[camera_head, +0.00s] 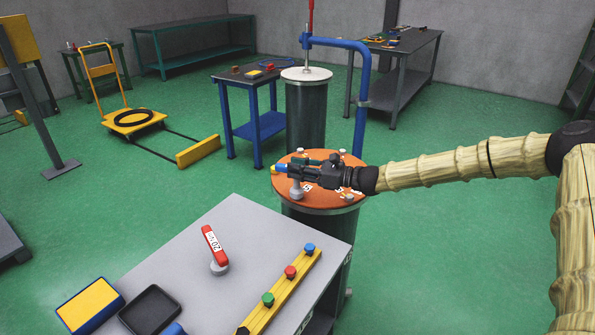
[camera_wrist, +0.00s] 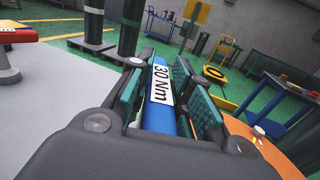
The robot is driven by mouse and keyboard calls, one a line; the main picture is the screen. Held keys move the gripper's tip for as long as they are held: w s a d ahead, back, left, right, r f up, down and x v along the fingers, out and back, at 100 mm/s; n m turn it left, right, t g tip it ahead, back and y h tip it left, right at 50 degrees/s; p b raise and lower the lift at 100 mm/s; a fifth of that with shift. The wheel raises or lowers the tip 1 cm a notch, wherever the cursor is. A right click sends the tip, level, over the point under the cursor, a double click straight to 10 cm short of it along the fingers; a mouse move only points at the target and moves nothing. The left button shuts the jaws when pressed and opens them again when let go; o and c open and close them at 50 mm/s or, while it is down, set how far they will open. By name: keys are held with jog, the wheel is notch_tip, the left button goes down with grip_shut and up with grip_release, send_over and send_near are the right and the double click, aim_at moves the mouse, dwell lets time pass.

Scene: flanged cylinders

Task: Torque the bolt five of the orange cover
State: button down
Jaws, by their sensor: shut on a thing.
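The orange cover (camera_head: 320,196) is a round plate on top of a dark flanged cylinder, with several pale bolts and white numbers around its rim. My gripper (camera_head: 300,168) reaches in from the right, above the cover, and hides part of it. It is shut on a blue torque wrench (camera_wrist: 160,99) labelled "30 Nm". A bolt (camera_head: 297,192) stands at the cover's front left. I cannot tell which bolt is number five or whether the wrench touches a bolt. The cover shows at the right in the wrist view (camera_wrist: 250,134).
A grey table (camera_head: 240,213) in front holds a red-handled wrench labelled "20" (camera_head: 214,243), a yellow rack (camera_head: 282,290) with blue, red and green knobs, and two trays. Another flanged cylinder (camera_head: 305,110) with a blue davit (camera_head: 362,95) stands close behind the cover.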

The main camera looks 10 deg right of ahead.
jog(key=shift+r+p, duration=0.9)
jog(key=shift+r, duration=1.65)
